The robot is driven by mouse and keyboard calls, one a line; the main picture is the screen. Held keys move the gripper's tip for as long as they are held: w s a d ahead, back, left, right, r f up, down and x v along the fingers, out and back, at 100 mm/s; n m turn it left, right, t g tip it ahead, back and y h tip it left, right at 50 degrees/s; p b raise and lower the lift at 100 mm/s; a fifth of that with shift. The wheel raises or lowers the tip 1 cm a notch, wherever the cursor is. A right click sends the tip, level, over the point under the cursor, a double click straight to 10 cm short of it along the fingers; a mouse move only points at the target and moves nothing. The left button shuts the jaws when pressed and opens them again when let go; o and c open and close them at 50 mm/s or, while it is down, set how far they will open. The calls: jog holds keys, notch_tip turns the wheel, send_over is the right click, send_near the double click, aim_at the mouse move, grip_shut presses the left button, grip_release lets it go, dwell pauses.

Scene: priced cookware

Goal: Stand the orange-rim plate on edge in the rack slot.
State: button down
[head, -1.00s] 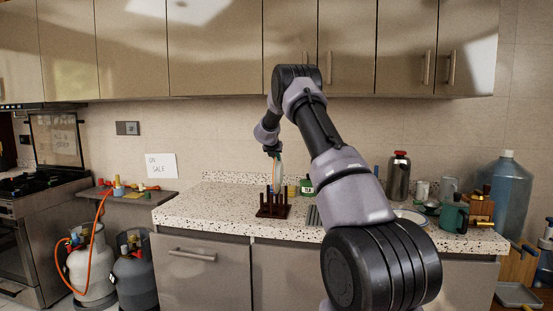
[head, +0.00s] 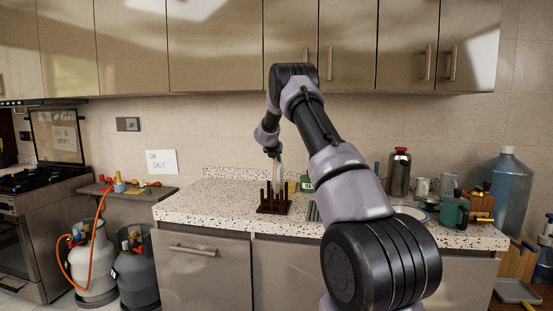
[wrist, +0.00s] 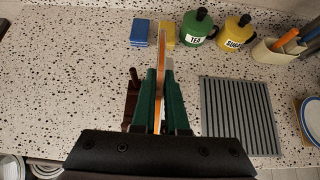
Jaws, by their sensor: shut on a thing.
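My gripper (head: 275,156) points down above the dark brown wooden rack (head: 273,205) on the counter. In the wrist view its two green fingers (wrist: 161,105) are shut on the orange-rim plate (wrist: 161,62), which is seen nearly edge-on as a thin orange strip with some white. In the head view the plate (head: 279,172) is upright, just over or at the rack's pegs. Part of the rack (wrist: 131,92) shows left of the fingers in the wrist view; the rest is hidden. I cannot tell whether the plate's lower edge is inside a slot.
A grey ribbed mat (wrist: 240,115) lies right of the fingers. Blue (wrist: 140,33) and yellow (wrist: 166,34) sponge-like blocks, a green tea canister (wrist: 199,28) and a yellow sugar canister (wrist: 233,30) stand behind. The counter left of the rack is clear.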

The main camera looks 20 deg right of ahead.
aim_at(277, 164)
jog(key=shift+f, duration=0.1)
dwell(0.6)
jog(key=shift+f, duration=1.35)
jog(key=shift+f, duration=0.1)
dwell(0.4)
jog(key=shift+f, duration=0.4)
jog(key=shift+f, duration=0.45)
dwell(1.0)
jog(key=shift+f, duration=0.6)
